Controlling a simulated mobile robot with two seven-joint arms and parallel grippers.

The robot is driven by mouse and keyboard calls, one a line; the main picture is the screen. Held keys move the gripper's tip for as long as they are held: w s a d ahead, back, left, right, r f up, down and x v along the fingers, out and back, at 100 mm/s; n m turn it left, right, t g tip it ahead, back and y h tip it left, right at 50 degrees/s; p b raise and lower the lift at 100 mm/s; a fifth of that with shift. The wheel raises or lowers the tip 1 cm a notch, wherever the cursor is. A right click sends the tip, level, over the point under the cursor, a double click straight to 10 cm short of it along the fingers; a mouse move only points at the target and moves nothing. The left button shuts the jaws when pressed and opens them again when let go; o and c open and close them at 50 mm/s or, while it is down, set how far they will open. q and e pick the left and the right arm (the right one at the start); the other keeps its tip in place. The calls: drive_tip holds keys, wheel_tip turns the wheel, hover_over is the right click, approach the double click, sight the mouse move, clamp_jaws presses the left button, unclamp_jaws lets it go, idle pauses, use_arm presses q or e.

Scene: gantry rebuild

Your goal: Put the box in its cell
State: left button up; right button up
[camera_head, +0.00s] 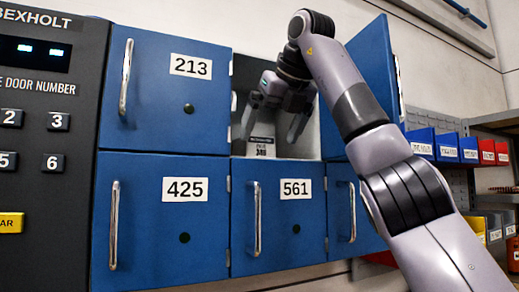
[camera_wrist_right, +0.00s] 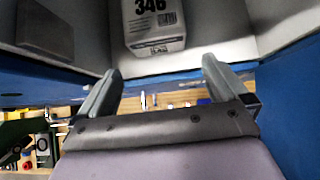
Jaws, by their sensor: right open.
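The box (camera_head: 261,147) is a small pale carton with a dark band and the number 346. It stands on the floor of the open cell (camera_head: 309,143), right of door 213. In the right wrist view the box (camera_wrist_right: 153,25) shows beyond the fingertips, its top cut off by the frame edge. My right gripper (camera_head: 273,122) is at the mouth of that cell, above and in front of the box. Its two fingers (camera_wrist_right: 161,70) are spread, with nothing between them, apart from the box. My left gripper is in neither view.
The open cell's blue door (camera_head: 376,62) stands at the right, behind my right arm. Closed doors 213 (camera_head: 160,110), 425 (camera_head: 150,230) and 561 (camera_head: 295,255) have protruding handles. A keypad panel (camera_head: 60,180) is at left; shelves with small bins (camera_head: 447,147) are at right.

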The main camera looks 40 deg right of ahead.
use_arm(q)
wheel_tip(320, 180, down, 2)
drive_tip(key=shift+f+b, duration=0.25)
drive_tip(key=shift+b, duration=0.5)
use_arm(e)
drive_tip(key=s, duration=0.1)
drive_tip(key=s+a, duration=0.1)
drive_tip(key=s, duration=0.1)
drive_tip(key=shift+w, duration=0.1)
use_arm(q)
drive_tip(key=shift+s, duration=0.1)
